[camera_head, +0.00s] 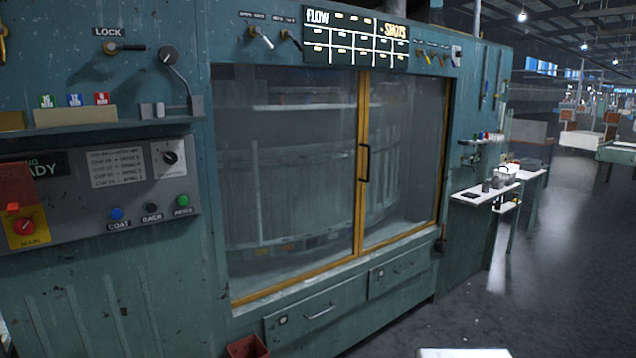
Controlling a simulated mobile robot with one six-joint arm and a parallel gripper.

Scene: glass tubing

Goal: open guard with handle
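The guard (290,190) is a pair of glazed panels with yellow-orange frames, set in the front of a teal machine. The two panels meet at a yellow upright, and the guard looks shut. A dark vertical handle (365,163) sits at this middle upright, on the edge of the right panel (405,160). Racks or rails show dimly behind the glass. My gripper is not clearly in view. A pale shape (465,353) shows at the bottom edge, and I cannot tell what it is.
A lever marked LOCK (125,47) and a control panel (100,190) are at the left. Drawers (318,312) lie below the guard. A red bin (247,347) stands at the machine's foot. A white shelf (485,194) juts out at the right.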

